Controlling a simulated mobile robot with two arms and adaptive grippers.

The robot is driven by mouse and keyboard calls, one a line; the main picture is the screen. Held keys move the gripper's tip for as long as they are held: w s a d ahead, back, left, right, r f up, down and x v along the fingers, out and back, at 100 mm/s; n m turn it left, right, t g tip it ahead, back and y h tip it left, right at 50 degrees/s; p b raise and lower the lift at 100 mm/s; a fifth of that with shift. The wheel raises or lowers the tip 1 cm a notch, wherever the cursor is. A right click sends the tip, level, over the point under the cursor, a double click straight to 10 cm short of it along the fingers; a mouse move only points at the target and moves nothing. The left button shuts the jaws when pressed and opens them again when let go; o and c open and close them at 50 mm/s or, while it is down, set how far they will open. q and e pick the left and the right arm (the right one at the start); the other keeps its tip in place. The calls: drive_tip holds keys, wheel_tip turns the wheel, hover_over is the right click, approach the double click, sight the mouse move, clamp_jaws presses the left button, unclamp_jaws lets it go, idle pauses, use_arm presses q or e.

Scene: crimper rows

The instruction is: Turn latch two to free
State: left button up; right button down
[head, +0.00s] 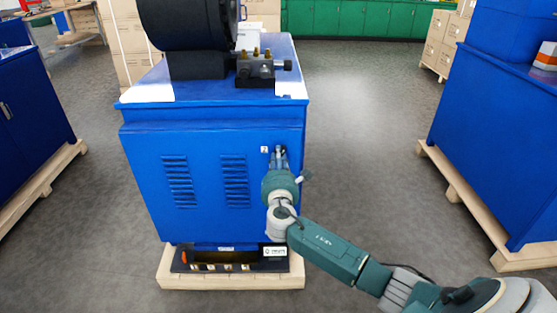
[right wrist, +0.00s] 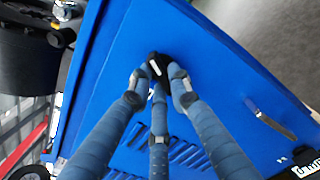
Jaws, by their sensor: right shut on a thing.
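The blue machine cabinet (head: 210,215) stands in the middle of the head view. A small white tag (head: 264,149), seemingly marked 2, is at the upper right of its front panel. My right gripper (head: 280,152) is at the panel just right of this tag and hides most of the latch there. In the right wrist view my right gripper (right wrist: 158,78) is shut on the black latch (right wrist: 156,64), its fingers around it. The latch's exact angle is hard to tell. My left gripper is not in view.
A slim handle (right wrist: 270,118) lies on the same panel in the right wrist view. Vent slots (head: 235,180) are left of my gripper. The cabinet stands on a wooden pallet (head: 230,281). Another blue cabinet (head: 500,150) stands right, with open floor (head: 365,130) between.

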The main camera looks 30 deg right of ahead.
use_arm(q)
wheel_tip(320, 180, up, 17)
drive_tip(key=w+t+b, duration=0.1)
drive_tip(key=b, duration=0.3)
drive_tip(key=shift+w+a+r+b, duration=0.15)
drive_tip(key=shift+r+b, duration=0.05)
drive_tip(key=shift+b, duration=0.2)
use_arm(e)
drive_tip(key=shift+s+d+r+m, duration=0.1)
drive_tip(key=shift+r+m, duration=0.05)
drive_tip(key=shift+m, duration=2.9)
drive_tip(key=shift+d+r+m, duration=0.1)
drive_tip(key=shift+r+m, duration=0.05)
drive_tip(key=shift+m, duration=2.9)
drive_tip(key=c, duration=1.6)
unclamp_jaws()
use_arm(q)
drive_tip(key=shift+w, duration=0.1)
use_arm(e)
drive_tip(key=shift+a, duration=0.1)
